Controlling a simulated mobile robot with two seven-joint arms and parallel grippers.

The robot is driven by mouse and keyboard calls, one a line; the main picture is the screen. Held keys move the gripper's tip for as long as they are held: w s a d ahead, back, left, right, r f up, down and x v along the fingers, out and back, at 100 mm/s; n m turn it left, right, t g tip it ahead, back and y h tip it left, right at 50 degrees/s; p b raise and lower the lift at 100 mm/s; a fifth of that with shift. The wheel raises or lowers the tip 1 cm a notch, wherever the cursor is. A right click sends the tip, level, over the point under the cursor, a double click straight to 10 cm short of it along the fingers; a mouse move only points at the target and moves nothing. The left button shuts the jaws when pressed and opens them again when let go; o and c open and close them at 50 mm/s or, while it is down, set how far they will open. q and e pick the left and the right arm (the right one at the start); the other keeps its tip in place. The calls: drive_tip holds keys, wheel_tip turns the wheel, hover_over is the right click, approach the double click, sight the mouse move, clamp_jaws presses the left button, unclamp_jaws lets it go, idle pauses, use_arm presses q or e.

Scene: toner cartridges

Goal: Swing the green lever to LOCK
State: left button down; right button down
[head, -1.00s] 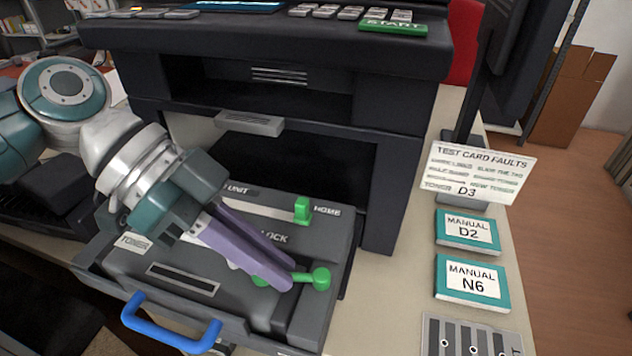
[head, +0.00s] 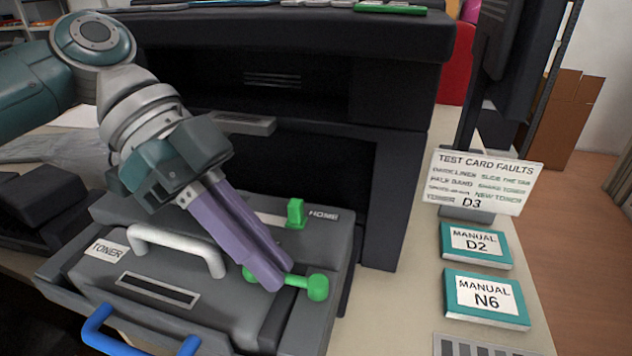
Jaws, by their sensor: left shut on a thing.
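The green lever (head: 305,283) sits on the right part of the grey toner unit (head: 225,306), in the pulled-out drawer of the printer. Its round knob points to the right. My left gripper (head: 266,278), with purple fingers, is shut on the lever's arm, left of the knob. The fingers hide part of the lever and the LOCK label. A green tab (head: 296,213) stands beside the HOME label, behind the lever. My right gripper is not in view.
The dark printer body (head: 400,150) rises behind the drawer. A white handle (head: 180,245) and a blue handle (head: 125,335) are at the left and front. Manuals D2 (head: 476,244) and N6 (head: 486,297) and a test card sign (head: 485,180) are to the right.

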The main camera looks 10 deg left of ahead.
use_arm(q)
drive_tip(key=c, duration=1.2)
unclamp_jaws()
drive_tip(key=shift+c, duration=0.2)
drive_tip(key=v, duration=1)
drive_tip(key=shift+s, duration=0.1)
